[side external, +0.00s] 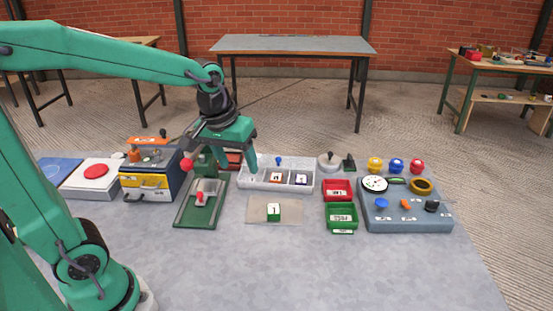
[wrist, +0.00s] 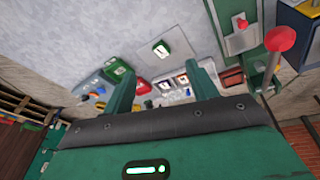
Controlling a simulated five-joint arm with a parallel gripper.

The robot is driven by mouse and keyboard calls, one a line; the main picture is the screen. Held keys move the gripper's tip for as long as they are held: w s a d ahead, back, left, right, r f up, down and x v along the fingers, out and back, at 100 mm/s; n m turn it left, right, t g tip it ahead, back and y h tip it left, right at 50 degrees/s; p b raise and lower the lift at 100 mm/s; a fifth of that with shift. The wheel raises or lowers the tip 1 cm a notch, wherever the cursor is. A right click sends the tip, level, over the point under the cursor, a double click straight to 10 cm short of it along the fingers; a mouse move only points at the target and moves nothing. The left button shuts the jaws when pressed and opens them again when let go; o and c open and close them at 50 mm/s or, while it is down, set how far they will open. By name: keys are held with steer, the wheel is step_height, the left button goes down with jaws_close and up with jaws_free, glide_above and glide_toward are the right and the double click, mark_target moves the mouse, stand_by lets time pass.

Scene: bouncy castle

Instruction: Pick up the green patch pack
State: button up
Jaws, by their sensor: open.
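The green patch pack (side external: 273,211) is a small green block with a white label on top. It rests on a flat beige-grey mat (side external: 256,211) at the front middle of the table. In the wrist view the pack (wrist: 161,49) lies beyond my fingertips and shows fully. My gripper (side external: 230,162) is open, above and behind the pack, to its left, near the white tray and the green press. In the wrist view my gripper (wrist: 167,70) has its two fingers wide apart, with nothing held between them.
A green press (side external: 201,203) with a red-knobbed lever stands left of the mat. A divided white tray (side external: 301,188) is behind it. Red (side external: 338,190) and green (side external: 342,216) bins and a blue-grey panel (side external: 410,218) stand to the right. The front table surface is clear.

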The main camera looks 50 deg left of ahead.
steer(key=w+f+n+g, duration=0.2)
steer(key=w+f+n, duration=0.1)
steer(key=w+f, duration=0.35)
steer(key=n, duration=0.2)
glide_toward(274, 210)
steer(key=shift+w+d+f+g, duration=0.1)
steer(key=shift+d+f+g, duration=0.1)
steer(key=shift+g, duration=0.2)
steer(key=shift+w+f, duration=0.2)
steer(key=shift+f, duration=1.5)
steer(key=shift+w+a+f, duration=0.1)
steer(key=shift+a+f, duration=0.05)
steer(key=shift+f, duration=1.15)
steer(key=shift+w+a+f, duration=0.1)
steer(key=shift+f, duration=1.2)
